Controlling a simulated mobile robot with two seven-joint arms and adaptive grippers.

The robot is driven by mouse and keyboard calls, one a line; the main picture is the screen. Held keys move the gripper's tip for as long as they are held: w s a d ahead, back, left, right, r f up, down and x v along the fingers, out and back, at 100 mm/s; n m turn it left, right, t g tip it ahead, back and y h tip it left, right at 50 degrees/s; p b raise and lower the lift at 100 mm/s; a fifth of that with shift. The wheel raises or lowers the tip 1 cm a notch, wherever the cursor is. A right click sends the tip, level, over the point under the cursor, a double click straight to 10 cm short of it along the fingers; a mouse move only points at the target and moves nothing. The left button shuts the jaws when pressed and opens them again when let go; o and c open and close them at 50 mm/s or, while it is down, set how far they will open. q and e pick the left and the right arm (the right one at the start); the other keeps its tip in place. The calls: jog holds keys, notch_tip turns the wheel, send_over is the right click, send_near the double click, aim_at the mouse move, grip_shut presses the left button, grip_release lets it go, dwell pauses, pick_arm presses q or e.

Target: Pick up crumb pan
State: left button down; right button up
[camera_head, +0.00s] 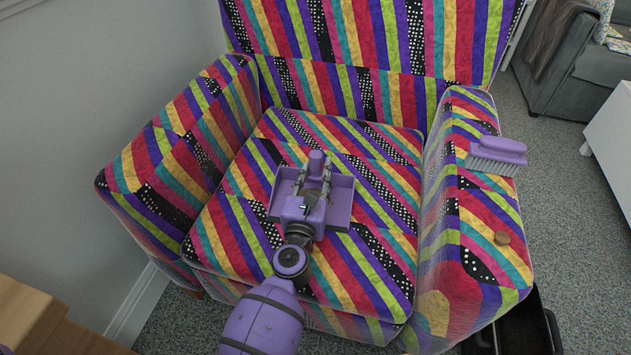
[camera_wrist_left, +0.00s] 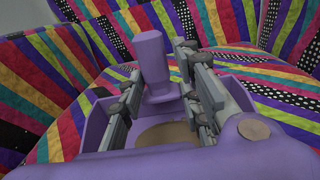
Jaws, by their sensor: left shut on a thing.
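The crumb pan (camera_head: 342,200) is a purple, shallow pan with an upright handle (camera_head: 316,158). It is on the striped armchair seat (camera_head: 375,265). My left gripper (camera_head: 314,178) is over the middle of the pan, with its fingers shut around the handle. In the left wrist view, the purple handle (camera_wrist_left: 152,55) stands between the two grey fingers of my left gripper (camera_wrist_left: 160,75), and the pan wall (camera_wrist_left: 95,127) shows below. Whether the pan's underside touches the seat is hidden. My right gripper is not in view.
The left armrest (camera_head: 175,150) and backrest (camera_head: 370,45) enclose the seat. Wooden furniture (camera_head: 30,310) stands at bottom left.

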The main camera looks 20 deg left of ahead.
aim_at(316, 160)
pick_arm(q)
jog(key=shift+r, duration=0.1)
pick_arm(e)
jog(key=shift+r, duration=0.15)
pick_arm(q)
notch_tip(316, 160, up, 4)
jog(key=p, duration=0.3)
jog(key=s+d+r+p, duration=0.5)
jog(key=s+r, duration=0.3)
jog(key=s, duration=0.5)
jog(key=shift+r+p, duration=0.35)
jog(key=shift+p, duration=0.4)
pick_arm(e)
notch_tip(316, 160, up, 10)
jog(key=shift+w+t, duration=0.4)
